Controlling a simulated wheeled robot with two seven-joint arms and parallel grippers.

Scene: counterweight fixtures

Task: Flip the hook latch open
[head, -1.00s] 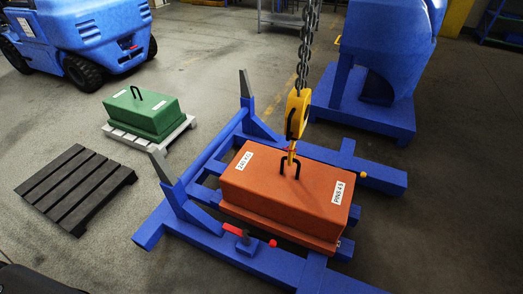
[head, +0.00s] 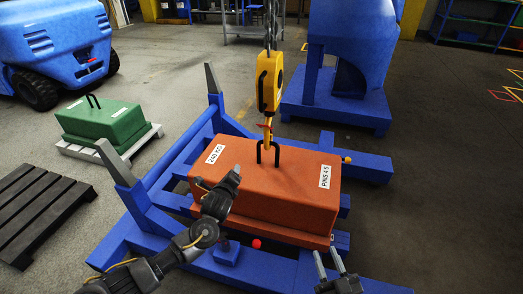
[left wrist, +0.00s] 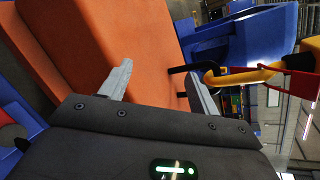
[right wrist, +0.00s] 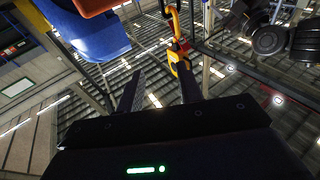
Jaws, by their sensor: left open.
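The yellow hook block (head: 269,85) hangs on a chain above the orange counterweight (head: 265,190). Its hook end meets the black lifting handle (head: 268,150) on the top. The red latch (head: 264,126) lies across the hook just above the handle. In the left wrist view the yellow hook (left wrist: 240,76) and red latch (left wrist: 300,82) lie right of the fingers. My left gripper (head: 232,178) is in front of the counterweight's top, apart from the latch; its fingers (left wrist: 160,88) are open and empty. My right gripper (head: 330,264) is open and empty near the counterweight's front right corner.
The blue frame (head: 150,228) surrounds the counterweight, with uprights on the left. A green weight (head: 100,122) on a pallet and a dark pallet (head: 42,215) stand left. A blue machine (head: 335,95) stands behind. Floor on the right is clear.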

